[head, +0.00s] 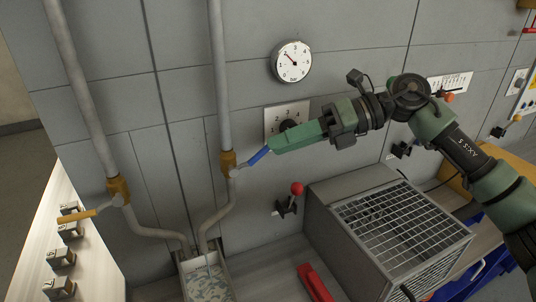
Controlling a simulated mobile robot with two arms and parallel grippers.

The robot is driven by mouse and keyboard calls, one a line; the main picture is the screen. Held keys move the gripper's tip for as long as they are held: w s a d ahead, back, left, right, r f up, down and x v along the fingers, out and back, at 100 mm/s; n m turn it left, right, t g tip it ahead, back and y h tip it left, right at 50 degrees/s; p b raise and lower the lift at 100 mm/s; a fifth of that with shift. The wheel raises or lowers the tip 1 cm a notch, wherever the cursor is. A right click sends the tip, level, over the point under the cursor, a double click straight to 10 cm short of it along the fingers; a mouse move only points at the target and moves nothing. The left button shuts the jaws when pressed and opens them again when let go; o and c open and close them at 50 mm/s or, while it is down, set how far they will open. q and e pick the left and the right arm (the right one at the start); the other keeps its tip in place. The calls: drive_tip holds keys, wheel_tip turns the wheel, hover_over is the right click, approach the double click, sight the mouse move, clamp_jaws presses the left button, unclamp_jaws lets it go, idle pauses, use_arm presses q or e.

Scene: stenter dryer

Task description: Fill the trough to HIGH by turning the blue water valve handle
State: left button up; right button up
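The blue water valve handle (258,156) sticks out up and to the right from a brass valve (228,163) on a grey wall pipe. My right gripper (274,146) has its green fingertips at the free end of this handle, touching or overlapping it. The fingers are seen from the side as one block, so I cannot tell whether they are closed on it. The trough (231,285) is below, at the bottom of the picture, with pale, mottled contents and the pipe ends above it. No HIGH mark is readable. My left gripper is out of view.
A second valve with a yellow handle (90,213) is on the left pipe. A round gauge (291,62) and a dial plate (275,119) are on the wall. A red-knobbed lever (296,189), a red bar (315,283) and a grilled metal box (346,252) are at lower right.

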drive_tip(key=shift+b+v, duration=0.4)
drive_tip(key=shift+v, duration=1.35)
drive_tip(key=shift+w, duration=0.1)
idle(4.1)
